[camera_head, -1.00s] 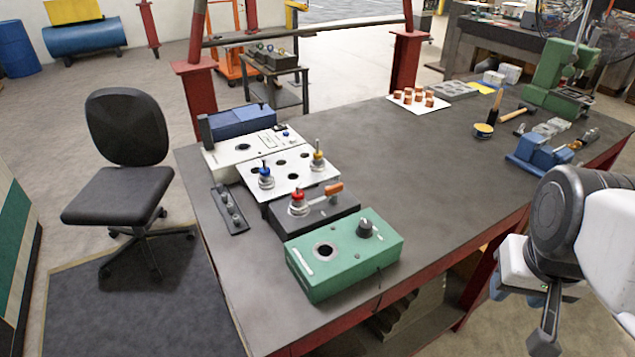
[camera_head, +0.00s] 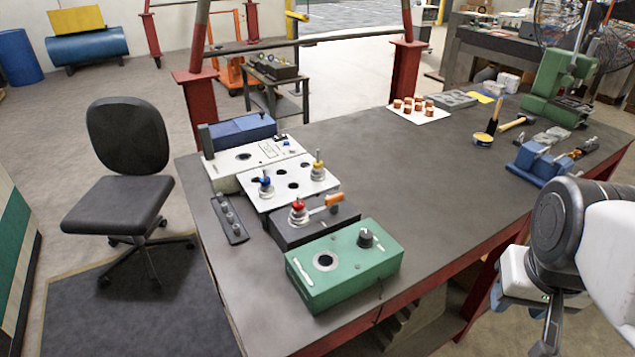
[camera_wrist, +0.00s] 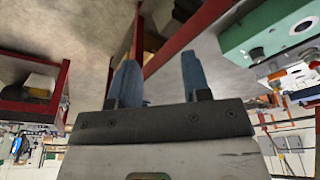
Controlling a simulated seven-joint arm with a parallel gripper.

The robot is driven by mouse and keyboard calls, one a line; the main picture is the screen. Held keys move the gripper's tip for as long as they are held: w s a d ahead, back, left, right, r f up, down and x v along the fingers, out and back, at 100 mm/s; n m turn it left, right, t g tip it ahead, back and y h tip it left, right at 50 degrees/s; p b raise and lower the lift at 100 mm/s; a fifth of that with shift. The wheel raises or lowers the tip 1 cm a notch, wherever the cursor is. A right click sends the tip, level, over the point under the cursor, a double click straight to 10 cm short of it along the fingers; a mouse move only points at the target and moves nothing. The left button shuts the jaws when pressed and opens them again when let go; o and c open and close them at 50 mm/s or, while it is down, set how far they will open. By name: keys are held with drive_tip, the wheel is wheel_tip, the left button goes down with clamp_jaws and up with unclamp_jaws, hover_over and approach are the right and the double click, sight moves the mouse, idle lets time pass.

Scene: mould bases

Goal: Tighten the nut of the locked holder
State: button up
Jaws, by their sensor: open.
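A red-topped holder (camera_head: 298,213) stands upright in the dark fixture block (camera_head: 333,223) near the table's left front. An orange-handled tool (camera_head: 326,203) lies on the block beside it. A blue-topped holder (camera_head: 265,186) and a yellow-topped holder (camera_head: 318,170) stand in the white plate (camera_head: 285,205) behind. The nuts are too small to make out clearly.
A green box (camera_head: 343,268) with a hole and black knob stands in front of the dark block. A dark rack (camera_head: 229,217) lies left of the plate. The table's middle (camera_head: 420,165) is clear.

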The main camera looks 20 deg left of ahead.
drive_tip(key=shift+o, duration=1)
drive_tip(key=n+g, duration=0.3)
drive_tip(key=n, duration=2.4)
hover_over(298, 196)
wheel_tip(298, 196, down, 2)
drive_tip(key=shift+f, duration=0.1)
drive_tip(key=shift+f, duration=3.85)
